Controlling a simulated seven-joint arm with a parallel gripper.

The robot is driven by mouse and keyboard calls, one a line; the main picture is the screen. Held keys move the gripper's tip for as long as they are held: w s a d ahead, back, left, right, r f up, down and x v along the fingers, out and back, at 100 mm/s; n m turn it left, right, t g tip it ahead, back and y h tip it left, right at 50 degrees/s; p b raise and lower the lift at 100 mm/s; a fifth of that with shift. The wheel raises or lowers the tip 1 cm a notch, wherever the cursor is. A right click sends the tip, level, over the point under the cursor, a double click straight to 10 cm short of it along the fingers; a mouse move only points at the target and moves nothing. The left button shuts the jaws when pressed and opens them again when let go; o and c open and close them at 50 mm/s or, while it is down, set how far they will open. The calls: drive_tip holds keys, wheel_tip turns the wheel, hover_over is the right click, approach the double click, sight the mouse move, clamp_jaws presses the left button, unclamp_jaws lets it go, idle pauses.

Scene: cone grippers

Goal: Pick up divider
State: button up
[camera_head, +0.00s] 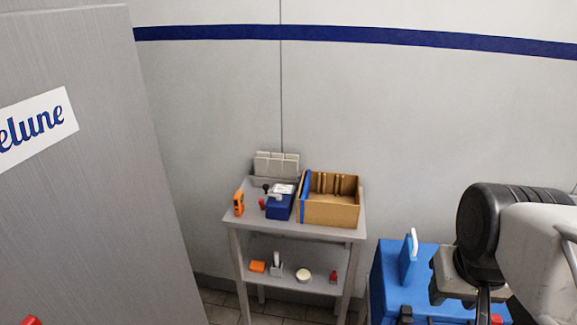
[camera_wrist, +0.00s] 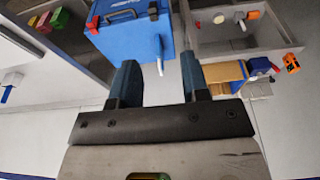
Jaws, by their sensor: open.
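Several upright brown pieces that look like dividers (camera_head: 335,184) stand inside an open cardboard box (camera_head: 330,213) on a small grey table. I cannot tell which one the task names, or whether it is one of these. The box also shows at the right of the wrist view (camera_wrist: 223,72). My gripper (camera_wrist: 160,82) is open, with its two dark blue fingers apart and nothing between them. A blue case (camera_wrist: 130,35) lies beyond the fingertips. In the head view my arm is at the lower right, well apart from the cardboard box.
The grey table (camera_head: 353,233) also bears an orange device (camera_head: 239,203), a blue box (camera_head: 279,207) and pale grey panels (camera_head: 276,165). Its lower shelf holds small items. The blue case (camera_head: 388,287) stands right of the table. A large grey cabinet (camera_head: 90,190) fills the left.

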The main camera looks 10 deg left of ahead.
drive_tip(key=shift+c, duration=0.3)
drive_tip(key=w+a+r+n, duration=0.25)
drive_tip(key=w+a, duration=0.25)
drive_tip(key=w, duration=0.7)
drive_tip(key=w+a+r+n+g, duration=0.15)
drive_tip(key=w+a+n, duration=0.3)
drive_tip(key=w, duration=0.75)
drive_tip(key=w+a+r+n, duration=0.25)
drive_tip(key=w+a, duration=0.35)
drive_tip(key=w, duration=0.6)
drive_tip(key=w+a+f+n, duration=0.2)
drive_tip(key=w+a+f, duration=0.3)
drive_tip(key=w+a, duration=0.3)
drive_tip(key=w+a+f+n, duration=0.3)
drive_tip(key=w+a+f, duration=0.2)
drive_tip(key=w+a, duration=0.3)
drive_tip(key=w+a+f+n+g, duration=0.1)
drive_tip(key=w+a+f+n, duration=0.2)
drive_tip(key=w+a+f, duration=0.2)
drive_tip(key=shift+w+a+f+n, duration=0.1)
drive_tip(key=shift+w+a+n, duration=0.05)
drive_tip(key=shift+w+a, duration=0.85)
drive_tip(key=shift+w+a+f+n, duration=0.1)
drive_tip(key=shift+w+a, duration=0.7)
drive_tip(key=shift+a, duration=0.4)
drive_tip(key=shift+w+a+f, duration=0.1)
drive_tip(key=shift+a+f, duration=0.05)
drive_tip(key=shift+a, duration=0.05)
drive_tip(key=shift+f, duration=0.15)
